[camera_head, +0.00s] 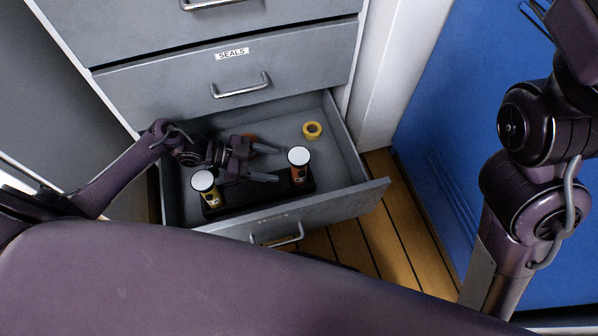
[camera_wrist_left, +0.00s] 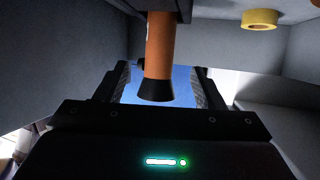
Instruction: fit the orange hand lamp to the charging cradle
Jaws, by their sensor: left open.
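The orange hand lamp (camera_head: 298,172) stands upright at the right end of the black charging cradle (camera_head: 240,202) in the open drawer. It has a white top and a black collar. In the left wrist view, which looks inverted, the orange lamp (camera_wrist_left: 159,45) hangs from a dark block at the top edge, its flared black end lined up between my fingers. My left gripper (camera_head: 277,165) is open and empty; its fingertips point at the lamp from the left, just short of it. I cannot tell how deep the lamp sits. My right gripper is out of view.
A yellow lamp (camera_head: 206,186) stands at the cradle's left end. A yellow roll (camera_head: 312,130) lies at the back right of the drawer, and a reddish-orange thing (camera_head: 250,139) is partly hidden behind my left gripper. The drawer walls (camera_head: 348,135) surround them. A closed drawer labelled SEALS (camera_head: 225,75) is above.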

